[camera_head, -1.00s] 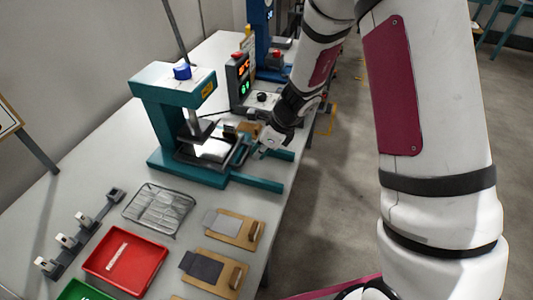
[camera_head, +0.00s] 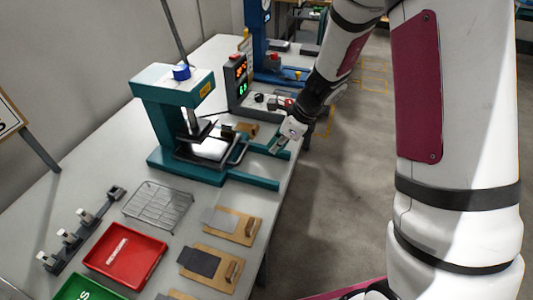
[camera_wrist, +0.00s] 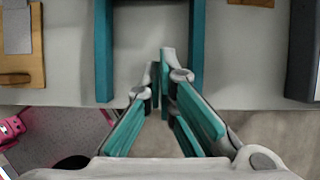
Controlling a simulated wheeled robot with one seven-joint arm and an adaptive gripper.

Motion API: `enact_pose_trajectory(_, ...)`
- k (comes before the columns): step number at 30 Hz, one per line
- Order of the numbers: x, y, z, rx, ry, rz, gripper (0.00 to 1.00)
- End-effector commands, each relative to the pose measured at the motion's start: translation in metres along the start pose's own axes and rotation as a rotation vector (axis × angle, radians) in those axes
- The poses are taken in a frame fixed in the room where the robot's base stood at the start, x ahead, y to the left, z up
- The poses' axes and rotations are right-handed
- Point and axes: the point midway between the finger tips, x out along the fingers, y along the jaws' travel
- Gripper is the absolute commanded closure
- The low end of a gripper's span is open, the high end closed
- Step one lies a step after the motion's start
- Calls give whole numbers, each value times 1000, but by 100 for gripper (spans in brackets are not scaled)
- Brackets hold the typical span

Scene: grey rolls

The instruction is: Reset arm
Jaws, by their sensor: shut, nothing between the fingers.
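My gripper (camera_head: 280,143) is at the table's right edge, beside the front of the teal press (camera_head: 172,95). In the wrist view my gripper (camera_wrist: 161,76) has its teal-padded fingers brought together, with nothing held. It points over the pale table between the press's two teal base rails (camera_wrist: 104,50). My white arm with dark red panels reaches in from the right side of the head view. The tray handle of the press (camera_head: 240,150) is just left of the gripper; I cannot tell whether they touch.
Boards with grey sheets (camera_head: 231,224) lie at the table's front right. A wire rack (camera_head: 158,205), a red tray (camera_head: 125,253) and a green tray (camera_head: 85,289) lie to the left. A control box (camera_head: 240,84) stands behind the press. Open floor (camera_head: 340,200) lies right of the table.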

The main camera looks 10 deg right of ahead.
Motion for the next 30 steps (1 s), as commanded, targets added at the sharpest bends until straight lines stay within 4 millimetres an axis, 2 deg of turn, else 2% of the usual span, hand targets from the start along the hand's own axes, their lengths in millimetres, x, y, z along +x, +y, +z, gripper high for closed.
enact_pose_trajectory(1, -12, 0, 1, -2, -2, -3, 100)
enact_pose_trajectory(6, -35, 0, 0, 0, -1, -2, 100)
enact_pose_trajectory(17, -52, 2, 2, -27, -2, 0, 100)
enact_pose_trajectory(20, -70, 12, 11, -126, -10, -1, 100)
enact_pose_trajectory(23, -101, 31, 22, -303, -15, -4, 100)
enact_pose_trajectory(30, -180, 93, 33, -835, 15, -12, 100)
